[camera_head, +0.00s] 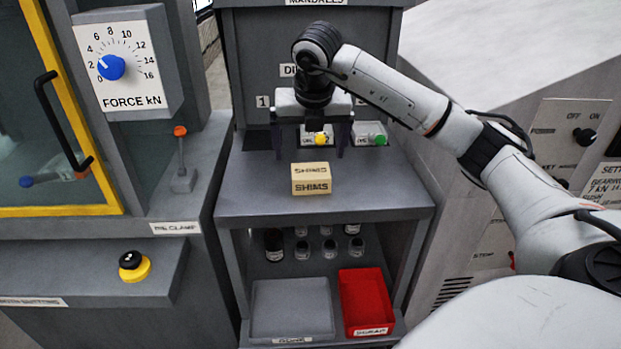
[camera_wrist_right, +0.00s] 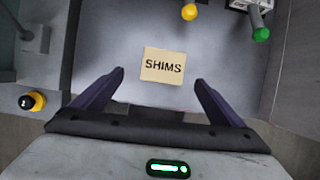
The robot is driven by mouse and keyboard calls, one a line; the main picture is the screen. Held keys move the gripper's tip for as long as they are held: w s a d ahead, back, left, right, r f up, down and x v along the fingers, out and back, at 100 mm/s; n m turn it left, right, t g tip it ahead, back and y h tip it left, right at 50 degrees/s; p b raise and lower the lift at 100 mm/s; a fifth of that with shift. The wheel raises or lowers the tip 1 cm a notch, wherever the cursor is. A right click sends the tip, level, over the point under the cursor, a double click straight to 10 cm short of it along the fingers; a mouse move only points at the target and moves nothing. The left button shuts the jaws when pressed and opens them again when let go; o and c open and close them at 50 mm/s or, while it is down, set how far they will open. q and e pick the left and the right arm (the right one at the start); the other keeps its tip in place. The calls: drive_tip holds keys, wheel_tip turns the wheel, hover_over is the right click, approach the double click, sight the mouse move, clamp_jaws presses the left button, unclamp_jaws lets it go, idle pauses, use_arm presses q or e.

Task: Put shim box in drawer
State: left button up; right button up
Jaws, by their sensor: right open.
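The shim box (camera_head: 311,186), a small tan block labelled SHIMS, sits on the grey shelf top (camera_head: 390,195). It also shows in the right wrist view (camera_wrist_right: 163,66), lying ahead of and between the finger directions. My right gripper (camera_head: 309,150) is open and empty, pointing down above the shelf, behind the box in the head view. Its two dark fingers also show in the right wrist view (camera_wrist_right: 160,80), apart from the box. I cannot pick out a drawer for certain; the gripper and wrist hide part of the back panel. My left gripper is not in view.
Small holders with a yellow knob (camera_head: 321,139) and a green knob (camera_head: 380,140) stand at the back of the shelf. Below are several dark-and-clear jars (camera_head: 274,245), a grey tray (camera_head: 290,310) and a red tray (camera_head: 366,300). A machine with a yellow-framed door stands left.

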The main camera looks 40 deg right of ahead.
sight(311, 171)
drive_tip(key=f, duration=0.1)
drive_tip(key=d+f, duration=0.1)
drive_tip(key=f, duration=0.1)
drive_tip(key=shift+w+d+f, duration=0.15)
drive_tip(key=shift+w+d, duration=0.2)
drive_tip(key=x, duration=0.6)
drive_tip(key=shift+w+f+p, duration=0.1)
drive_tip(key=shift+f+p, duration=0.1)
drive_tip(key=shift+p, duration=0.2)
drive_tip(key=shift+c, duration=0.2)
drive_tip(key=shift+r, duration=0.1)
drive_tip(key=c, duration=1.4)
